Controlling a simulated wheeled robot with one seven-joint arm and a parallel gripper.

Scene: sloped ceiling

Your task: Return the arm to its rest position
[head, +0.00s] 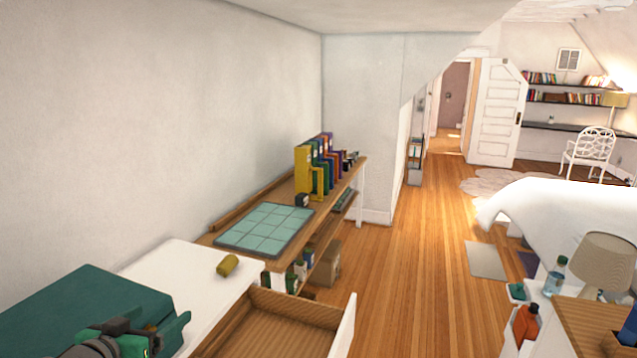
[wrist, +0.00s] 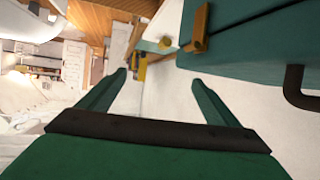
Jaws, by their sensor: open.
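My gripper (wrist: 158,78) is open in the wrist view, with its two green fingers spread apart and nothing between them. In the head view, part of my arm and gripper (head: 135,340) shows at the bottom left edge, in front of a large dark green box (head: 75,300). The green box also fills the upper right of the wrist view (wrist: 240,30), with a brown handle; it lies close to my gripper, and I cannot tell whether they touch.
A yellow cylinder (head: 228,265) lies on the white top (head: 185,275). An open wooden drawer (head: 290,318) juts out below. A desk (head: 330,200) holds a tiled mat (head: 265,228) and binders (head: 318,165). Wooden floor (head: 420,270) is clear ahead; a bed (head: 560,215) stands right.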

